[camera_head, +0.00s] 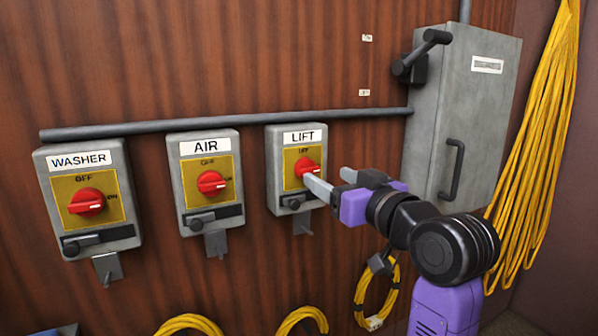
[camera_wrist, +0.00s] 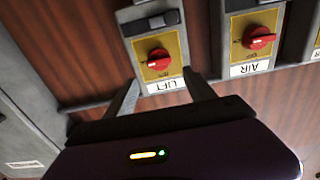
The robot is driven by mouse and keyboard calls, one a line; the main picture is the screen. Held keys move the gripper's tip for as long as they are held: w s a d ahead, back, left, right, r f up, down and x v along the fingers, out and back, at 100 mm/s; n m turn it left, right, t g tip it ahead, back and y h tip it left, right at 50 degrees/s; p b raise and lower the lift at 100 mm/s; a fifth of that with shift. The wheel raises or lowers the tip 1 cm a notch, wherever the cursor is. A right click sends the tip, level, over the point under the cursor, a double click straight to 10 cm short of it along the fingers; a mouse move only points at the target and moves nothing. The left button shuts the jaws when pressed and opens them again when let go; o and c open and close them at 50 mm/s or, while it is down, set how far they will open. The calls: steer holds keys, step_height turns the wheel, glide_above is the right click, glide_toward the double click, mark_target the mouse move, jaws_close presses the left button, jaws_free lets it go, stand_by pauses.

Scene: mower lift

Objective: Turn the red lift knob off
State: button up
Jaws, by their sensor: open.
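The red lift knob (camera_head: 307,167) sits on a yellow plate on the grey box labelled LIFT (camera_head: 283,139). OFF is printed above it. Its white mark faces right in the head view, the side where the neighbouring boxes read ON. The knob also shows in the wrist view (camera_wrist: 159,60), upside down, with its white mark to the left. My gripper (camera_head: 326,175) is open in front of the LIFT box, just right of the knob. In the wrist view its two fingers (camera_wrist: 163,82) are spread at the label end of the box, and nothing is between them.
The AIR box (camera_head: 208,147) and WASHER box (camera_head: 80,160) with similar red knobs stand to the left. A grey conduit (camera_head: 240,121) runs above the boxes. A grey cabinet (camera_head: 480,110) with a lever and handle is close on the right, beside yellow cables (camera_head: 540,150).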

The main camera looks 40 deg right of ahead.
mark_target(311, 170)
steer(key=x, duration=0.4)
steer(key=p+x, duration=0.1)
steer(key=x, duration=0.2)
steer(key=shift+w+d+f+p, duration=0.1)
steer(key=shift+w+f+p, duration=0.2)
steer(key=shift+w, duration=0.1)
steer(key=c, duration=1.3)
